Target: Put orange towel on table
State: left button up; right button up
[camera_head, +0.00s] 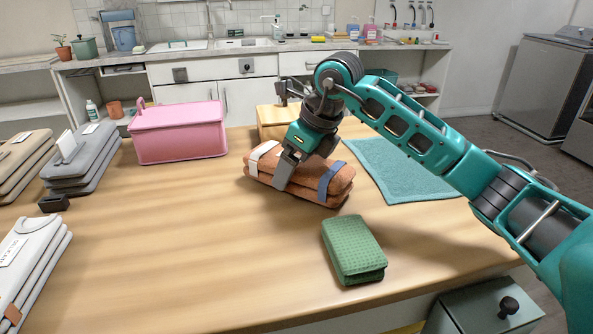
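The orange towel (312,178) is a folded bundle with a white band on its left end and a blue band on its right. It is on or just over the wooden table (190,225), near the middle. My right gripper (286,172) comes down over it from the upper right. One grey finger lies against the towel's near side. The other finger is hidden, so I cannot tell whether the gripper is shut on the towel. My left gripper is not in view.
A green folded cloth (353,249) lies nearer on the table. A teal mat (400,170) lies right, a pink box (178,132) and a wooden box (275,122) behind. Grey folded towels (82,160) are stacked left. The table's front left middle is clear.

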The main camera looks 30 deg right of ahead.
jog(key=shift+f, duration=0.5)
jog(key=shift+f, duration=0.15)
jog(key=o, duration=0.9)
jog(key=shift+c, duration=0.2)
